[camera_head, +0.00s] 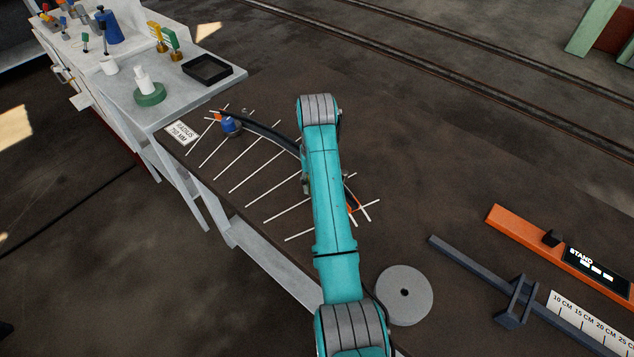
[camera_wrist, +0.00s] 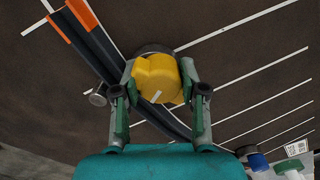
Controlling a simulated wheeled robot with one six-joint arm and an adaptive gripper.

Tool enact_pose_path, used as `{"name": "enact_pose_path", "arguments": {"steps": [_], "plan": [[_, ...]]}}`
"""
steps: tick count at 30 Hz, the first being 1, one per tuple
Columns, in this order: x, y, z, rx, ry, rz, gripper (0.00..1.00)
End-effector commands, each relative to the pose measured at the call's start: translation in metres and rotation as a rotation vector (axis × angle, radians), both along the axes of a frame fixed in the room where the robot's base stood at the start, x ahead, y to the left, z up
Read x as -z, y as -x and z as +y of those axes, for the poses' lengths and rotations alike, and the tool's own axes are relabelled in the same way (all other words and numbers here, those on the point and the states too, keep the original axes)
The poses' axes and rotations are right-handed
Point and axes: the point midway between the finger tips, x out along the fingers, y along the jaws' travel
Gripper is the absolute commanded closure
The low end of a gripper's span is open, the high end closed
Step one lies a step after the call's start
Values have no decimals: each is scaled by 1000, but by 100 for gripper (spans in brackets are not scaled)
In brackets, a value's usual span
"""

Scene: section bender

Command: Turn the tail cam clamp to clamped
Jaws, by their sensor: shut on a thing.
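A yellow cam clamp (camera_wrist: 158,78) with a short white mark on its top sits on a dark round base beside the curved dark bar (camera_wrist: 100,58). My gripper (camera_wrist: 156,72) is shut on it, one finger on each side. I cannot tell from its mark which state it is in. In the head view my arm hides the gripper and this clamp. A blue clamp (camera_head: 231,126) stands by the far left end of the bar (camera_head: 272,133); it also shows at the lower right of the wrist view (camera_wrist: 257,160).
White lines (camera_head: 249,171) cross the dark table beside a "RADIUS 750 MM" card (camera_head: 182,132). A grey disc (camera_head: 404,294) lies right of my arm. A grey bench (camera_head: 190,91) with a black tray (camera_head: 207,69) stands at upper left. An orange stand (camera_head: 527,233) and ruler lie right.

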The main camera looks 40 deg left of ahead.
Motion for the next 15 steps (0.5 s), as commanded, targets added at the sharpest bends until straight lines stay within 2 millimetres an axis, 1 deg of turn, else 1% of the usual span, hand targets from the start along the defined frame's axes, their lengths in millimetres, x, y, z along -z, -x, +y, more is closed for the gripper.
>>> {"name": "enact_pose_path", "arguments": {"steps": [9, 15], "plan": [[0, 1, 1, 289, 0, 0, 93], [0, 1, 1, 439, 1, 1, 93]]}}
